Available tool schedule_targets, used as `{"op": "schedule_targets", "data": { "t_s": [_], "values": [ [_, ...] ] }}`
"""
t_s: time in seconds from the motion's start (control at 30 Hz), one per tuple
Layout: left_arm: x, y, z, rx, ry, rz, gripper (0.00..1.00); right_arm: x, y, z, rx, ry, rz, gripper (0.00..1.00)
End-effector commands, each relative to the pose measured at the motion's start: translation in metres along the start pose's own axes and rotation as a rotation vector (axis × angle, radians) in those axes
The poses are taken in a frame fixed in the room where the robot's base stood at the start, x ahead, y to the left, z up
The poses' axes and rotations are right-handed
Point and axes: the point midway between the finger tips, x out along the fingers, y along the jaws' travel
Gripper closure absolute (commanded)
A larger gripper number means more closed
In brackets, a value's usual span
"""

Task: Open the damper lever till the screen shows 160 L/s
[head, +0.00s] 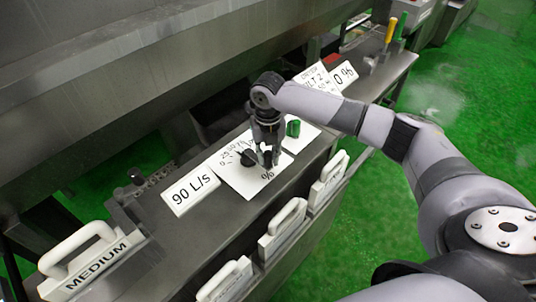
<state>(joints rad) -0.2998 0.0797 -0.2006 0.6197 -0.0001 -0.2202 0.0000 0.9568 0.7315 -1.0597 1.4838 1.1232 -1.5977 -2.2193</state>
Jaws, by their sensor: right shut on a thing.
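The screen (191,191) is a white plate that reads 90 L/s, on the metal ledge left of the dial. A white dial plate (238,181) with numbers and a % sign lies beside it. A dark round knob (248,157), which looks like part of the damper lever, shows on this plate. My right gripper (268,164) comes down from above at the dial, just right of the dark knob, and is shut on the lever. The fingers hide most of the grip, so the lever's exact angle cannot be told. My left gripper is not in view.
A green knob (293,128) sits on a plate just behind my right gripper. Signs, one reading 0 % (344,76), stand farther along the ledge. White handled plates, one marked MEDIUM (98,272), line the front. Yellow (391,30) and green handles stand at the far end.

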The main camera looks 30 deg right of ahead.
Motion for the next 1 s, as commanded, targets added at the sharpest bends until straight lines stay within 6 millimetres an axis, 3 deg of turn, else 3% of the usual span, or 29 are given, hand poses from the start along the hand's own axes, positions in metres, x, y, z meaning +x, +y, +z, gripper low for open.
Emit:
{"op": "schedule_targets", "data": {
  "t_s": [0.17,0.67,1.0],
  "values": [
    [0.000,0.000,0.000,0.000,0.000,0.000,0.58,0.000,0.000,0.000,0.000,0.000,0.000,1.00],
    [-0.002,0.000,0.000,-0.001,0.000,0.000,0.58,-0.001,0.001,0.000,0.004,-0.001,0.001,1.00],
    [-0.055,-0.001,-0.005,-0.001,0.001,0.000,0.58,-0.009,0.022,-0.012,0.261,0.003,0.001,1.00]
  ]
}}
